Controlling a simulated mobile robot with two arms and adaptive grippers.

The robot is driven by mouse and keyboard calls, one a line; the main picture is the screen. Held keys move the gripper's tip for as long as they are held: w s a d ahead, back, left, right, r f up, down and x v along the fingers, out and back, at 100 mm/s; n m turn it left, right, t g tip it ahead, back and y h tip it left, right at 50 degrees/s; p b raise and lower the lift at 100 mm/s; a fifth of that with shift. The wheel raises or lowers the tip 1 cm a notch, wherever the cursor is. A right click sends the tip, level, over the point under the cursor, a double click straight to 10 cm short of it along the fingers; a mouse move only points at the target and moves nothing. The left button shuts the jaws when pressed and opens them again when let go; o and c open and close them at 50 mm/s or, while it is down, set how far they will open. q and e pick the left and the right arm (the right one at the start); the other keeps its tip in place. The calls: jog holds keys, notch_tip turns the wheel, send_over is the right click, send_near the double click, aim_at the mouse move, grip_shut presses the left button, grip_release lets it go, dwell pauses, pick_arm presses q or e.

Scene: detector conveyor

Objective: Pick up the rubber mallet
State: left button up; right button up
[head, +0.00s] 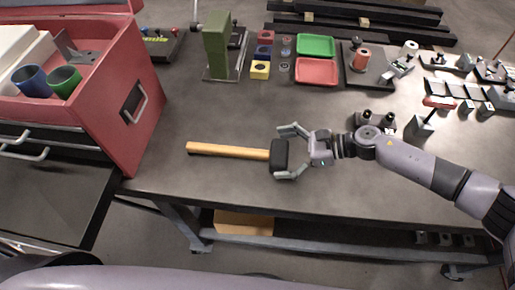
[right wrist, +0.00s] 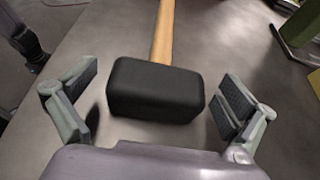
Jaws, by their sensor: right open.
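The rubber mallet lies on the grey table, with its wooden handle (head: 228,151) pointing left and its black head (head: 279,155) at the right end. My right gripper (head: 283,153) is open, reaching in from the right, with one finger on the far side of the black head and one on the near side. In the right wrist view the black head (right wrist: 155,90) sits between the two open fingers, with visible gaps on both sides. The handle (right wrist: 164,32) runs away from the gripper there. My left gripper is not in the head view.
A red tool chest (head: 118,120) with blue and green cups stands at the left. Green and red trays (head: 316,70), small coloured blocks (head: 260,70) and a green stand (head: 217,45) are at the back. Metal parts fill the right. The table around the mallet is clear.

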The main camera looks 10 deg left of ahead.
jog(key=shift+x, duration=1.25)
jog(key=shift+c, duration=0.6)
jog(key=c, duration=1.3)
jog(key=shift+c, duration=0.6)
jog(key=shift+r, duration=0.1)
